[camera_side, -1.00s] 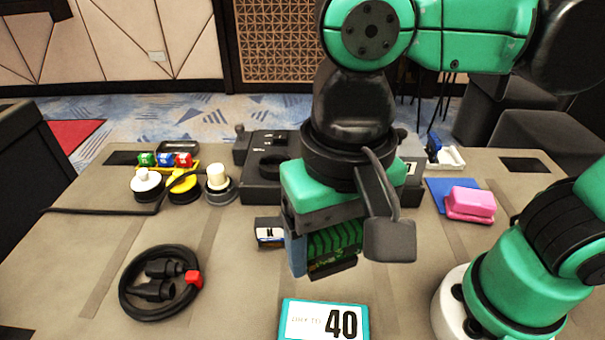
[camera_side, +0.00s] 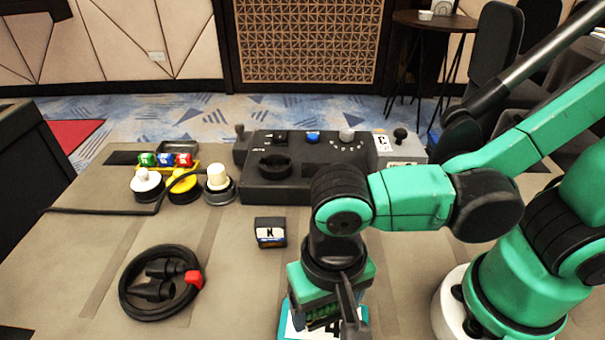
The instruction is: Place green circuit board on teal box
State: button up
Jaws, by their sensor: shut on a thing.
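The teal box (camera_side: 365,314), with a white label on top, lies at the front middle of the table, mostly hidden behind my gripper. My gripper (camera_side: 322,322) points down over the box and is shut on the green circuit board (camera_side: 320,313). Only a small part of the board shows between the fingers. I cannot tell whether the board touches the top of the box.
A small dark box with a white label (camera_side: 270,232) stands behind and left of my gripper. A coiled black cable (camera_side: 160,283) lies at left. A black control console (camera_side: 300,168) and several colored buttons (camera_side: 183,188) stand at the back.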

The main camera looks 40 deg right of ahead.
jog(key=shift+f, duration=0.25)
jog(key=o, duration=1.2)
jog(key=shift+r, duration=0.1)
notch_tip(320, 180, up, 12)
jog(key=shift+f, duration=0.1)
jog(key=w+d+f+n+t, duration=0.1)
jog(key=w+d+t, duration=0.1)
jog(key=d, duration=0.3)
jog(key=w+d+f+n+t, duration=0.1)
jog(key=w+d+n+t, duration=0.1)
jog(key=w+d, duration=0.3)
jog(key=w+d+f+n+t, duration=0.1)
jog(key=w+d+t, duration=0.2)
jog(key=d, duration=0.3)
jog(key=shift+w+d+f+n, duration=0.2)
jog(key=shift+w+f+n, duration=0.15)
jog(key=shift+w, duration=0.1)
